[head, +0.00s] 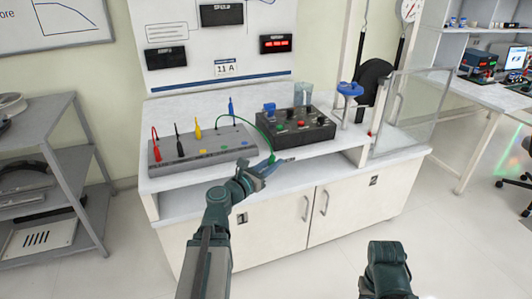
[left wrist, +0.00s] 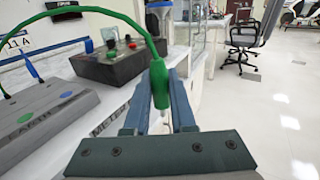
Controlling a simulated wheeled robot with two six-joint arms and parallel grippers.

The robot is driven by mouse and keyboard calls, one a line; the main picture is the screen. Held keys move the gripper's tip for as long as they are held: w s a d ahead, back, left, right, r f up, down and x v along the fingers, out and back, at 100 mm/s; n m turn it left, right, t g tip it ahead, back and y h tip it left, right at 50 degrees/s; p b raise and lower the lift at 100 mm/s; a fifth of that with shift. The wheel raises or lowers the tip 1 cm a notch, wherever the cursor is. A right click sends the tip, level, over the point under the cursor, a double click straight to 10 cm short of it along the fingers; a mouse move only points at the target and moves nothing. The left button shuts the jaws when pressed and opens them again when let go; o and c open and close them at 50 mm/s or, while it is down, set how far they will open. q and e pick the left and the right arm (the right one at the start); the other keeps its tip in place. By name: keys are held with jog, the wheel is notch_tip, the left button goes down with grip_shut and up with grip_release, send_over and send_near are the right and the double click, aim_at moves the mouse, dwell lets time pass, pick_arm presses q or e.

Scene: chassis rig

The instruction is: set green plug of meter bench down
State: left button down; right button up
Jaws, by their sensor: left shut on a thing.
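The meter bench (head: 206,151) is a grey panel with red, black, yellow and blue plugs standing on it, on a white cabinet top. My left gripper (head: 271,166) is in front of the cabinet's front edge, right of the panel. It is shut on the green plug (left wrist: 159,84), which stands upright between the fingers in the left wrist view, clear of the panel. A green cable (head: 262,131) arcs from the plug back to the panel. In the left wrist view the left gripper (left wrist: 160,112) points away from me. My right arm's end shows at the lower right; its fingers cannot be made out.
A dark control box (head: 293,128) with coloured knobs stands right of the panel. A clear guard (head: 415,108) and a blue-topped stand (head: 349,92) are further right. A grey shelf rack (head: 62,165) is at the left.

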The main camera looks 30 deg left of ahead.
notch_tip(320, 180, up, 24)
jog(key=p, duration=2.4)
jog(key=shift+r, duration=0.25)
jog(key=shift+a, duration=0.1)
